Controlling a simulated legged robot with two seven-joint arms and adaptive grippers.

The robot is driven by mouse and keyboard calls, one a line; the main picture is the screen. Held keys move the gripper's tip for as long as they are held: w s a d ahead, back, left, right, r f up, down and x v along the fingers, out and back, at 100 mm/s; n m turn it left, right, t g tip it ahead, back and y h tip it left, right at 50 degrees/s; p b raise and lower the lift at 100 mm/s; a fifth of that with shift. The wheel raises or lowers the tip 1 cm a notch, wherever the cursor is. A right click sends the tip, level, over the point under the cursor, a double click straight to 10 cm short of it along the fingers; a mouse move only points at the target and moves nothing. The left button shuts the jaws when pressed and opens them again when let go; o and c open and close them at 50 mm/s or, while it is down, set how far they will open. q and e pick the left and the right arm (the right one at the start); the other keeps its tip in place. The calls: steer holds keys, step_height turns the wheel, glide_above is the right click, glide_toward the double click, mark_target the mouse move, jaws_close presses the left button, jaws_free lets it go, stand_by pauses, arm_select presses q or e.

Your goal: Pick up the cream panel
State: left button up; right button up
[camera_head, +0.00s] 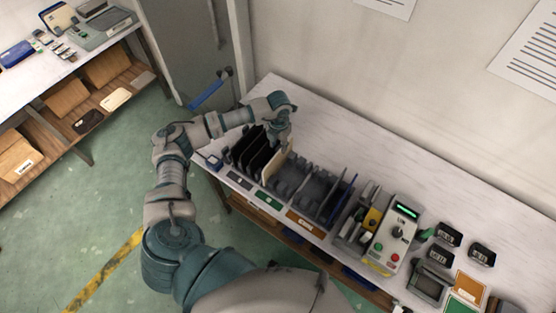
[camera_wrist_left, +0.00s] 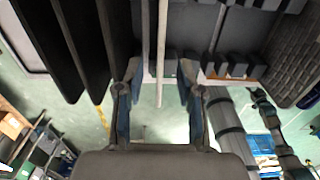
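The cream panel (camera_head: 272,168) stands upright in the slotted rack (camera_head: 305,190), just right of several black panels (camera_head: 250,150). My left gripper (camera_head: 280,138) is above the rack at the cream panel's top rear. In the left wrist view the cream panel (camera_wrist_left: 162,48) shows edge-on as a thin pale strip. The two fingers of my left gripper (camera_wrist_left: 158,95) are apart, one on each side of this strip, with a visible gap on both sides. The black panels (camera_wrist_left: 80,45) are left of the fingers there. My right gripper is not in view.
A blue panel (camera_head: 342,198) stands at the rack's right end. A control box (camera_head: 392,238) with a green display and buttons is further right, beside small black devices (camera_head: 447,236). The table (camera_head: 340,135) is clear behind the rack. A wall rises behind it.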

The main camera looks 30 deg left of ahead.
mark_target(278, 157)
arm_select(q)
step_height(278, 157, down, 3)
steer(key=shift+r, duration=0.1)
steer(key=f, duration=0.1)
steer(key=f+p, duration=0.1)
steer(key=f, duration=0.1)
steer(key=f+p, duration=0.1)
steer(key=shift+s+f, duration=0.25)
steer(key=shift+f, duration=0.45)
jaws_close()
